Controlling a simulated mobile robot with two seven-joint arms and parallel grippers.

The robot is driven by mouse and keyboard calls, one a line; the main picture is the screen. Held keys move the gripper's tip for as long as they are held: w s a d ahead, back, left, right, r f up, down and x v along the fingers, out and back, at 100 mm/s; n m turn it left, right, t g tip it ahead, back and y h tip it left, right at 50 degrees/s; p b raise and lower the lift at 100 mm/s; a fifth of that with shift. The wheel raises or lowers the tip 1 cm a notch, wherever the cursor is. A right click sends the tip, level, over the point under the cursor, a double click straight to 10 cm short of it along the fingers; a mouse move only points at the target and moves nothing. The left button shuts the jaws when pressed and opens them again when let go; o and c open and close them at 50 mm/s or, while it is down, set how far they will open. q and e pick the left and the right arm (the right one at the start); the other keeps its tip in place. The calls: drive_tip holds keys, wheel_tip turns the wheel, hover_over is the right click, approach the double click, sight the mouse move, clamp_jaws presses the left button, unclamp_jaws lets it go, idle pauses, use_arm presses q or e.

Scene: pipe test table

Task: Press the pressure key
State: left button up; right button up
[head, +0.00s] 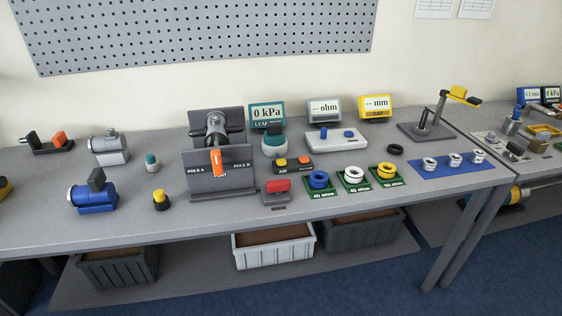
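A dark box with a yellow and an orange key (293,165) sits mid-table, with a small label below it that seems to read AIR. In front of it is a grey block with a red key (276,186). I cannot tell for certain which key is the pressure key. A teal display (267,115) behind them reads 0 kPa. A teal-capped round unit (273,142) stands in front of the display. A grey fixture marked POLE A and POLE B (221,180) holds a dark pipe piece with an orange handle (217,162). Neither of my grippers is in view.
An ohm display (324,111) and a yellow mm display (376,107) stand at the back. Blue, white and yellow rings sit on green plates (322,192) right of the red key. A blue motor-like unit (93,197) stands left. Bins (274,246) are below.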

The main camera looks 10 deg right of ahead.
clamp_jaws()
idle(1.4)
